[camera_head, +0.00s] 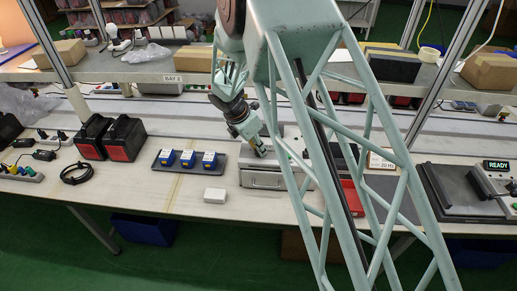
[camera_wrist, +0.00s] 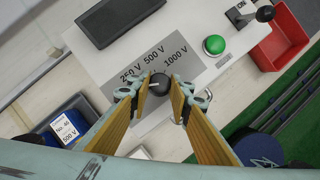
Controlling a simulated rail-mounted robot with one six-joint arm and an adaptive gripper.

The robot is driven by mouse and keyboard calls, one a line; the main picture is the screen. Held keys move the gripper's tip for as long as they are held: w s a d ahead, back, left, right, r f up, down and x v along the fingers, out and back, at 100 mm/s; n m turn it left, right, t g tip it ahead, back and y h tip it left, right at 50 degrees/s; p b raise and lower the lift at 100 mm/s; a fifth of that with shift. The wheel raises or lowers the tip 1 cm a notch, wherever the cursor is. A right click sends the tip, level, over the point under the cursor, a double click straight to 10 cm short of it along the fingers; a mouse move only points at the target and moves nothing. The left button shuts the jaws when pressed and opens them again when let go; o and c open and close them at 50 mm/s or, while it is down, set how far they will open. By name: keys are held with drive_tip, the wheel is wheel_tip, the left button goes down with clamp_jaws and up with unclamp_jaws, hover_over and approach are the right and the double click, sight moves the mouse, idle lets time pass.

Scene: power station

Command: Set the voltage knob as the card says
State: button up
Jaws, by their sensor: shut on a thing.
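The voltage knob (camera_wrist: 159,84) is dark and round, on the pale tester panel (camera_wrist: 205,15). The labels 250 V, 500 V and 1000 V fan above it on a grey patch (camera_wrist: 195,66). A short white mark shows on the knob's left side; I cannot tell exactly which label it points to. My gripper (camera_wrist: 160,88) has its yellow-faced fingers on either side of the knob, shut on it. In the head view my gripper (camera_head: 260,150) reaches down to the tester (camera_head: 263,180). A card (camera_head: 381,163) stands right of it, partly hidden by my arm; "20 M" is partly legible.
The panel carries a green button (camera_wrist: 214,45), a switch (camera_wrist: 240,14) and a dark display (camera_wrist: 115,18). A red tray (camera_wrist: 280,42) is close to its right. Blue units (camera_head: 188,158) sit on a dark tray left; one label reads 500 V. A white block (camera_head: 214,195) lies in front.

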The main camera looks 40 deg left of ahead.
drive_tip(key=shift+m, duration=0.3)
drive_tip(key=m+h, duration=0.1)
drive_tip(key=m, duration=0.1)
drive_tip(key=m+g+h, duration=0.1)
drive_tip(key=m, duration=0.2)
drive_tip(key=shift+w+a, duration=0.1)
drive_tip(key=shift+a, duration=0.1)
drive_tip(key=m+g, duration=0.1)
drive_tip(key=m, duration=0.2)
drive_tip(key=m+h, duration=0.1)
drive_tip(key=m, duration=0.2)
drive_tip(key=shift+w+g, duration=0.15)
drive_tip(key=shift+g, duration=0.25)
drive_tip(key=m+g, duration=0.1)
drive_tip(key=m, duration=0.2)
drive_tip(key=m+g, duration=0.1)
drive_tip(key=m, duration=0.3)
drive_tip(key=shift+w+g, duration=0.2)
drive_tip(key=shift+g, duration=0.1)
drive_tip(key=m+g, duration=0.1)
drive_tip(key=m, duration=0.4)
drive_tip(key=shift+g+y, duration=0.3)
drive_tip(key=shift+g, duration=0.1)
drive_tip(key=shift+b, duration=0.3)
drive_tip(key=o, duration=0.8)
drive_tip(key=shift+o, duration=0.2)
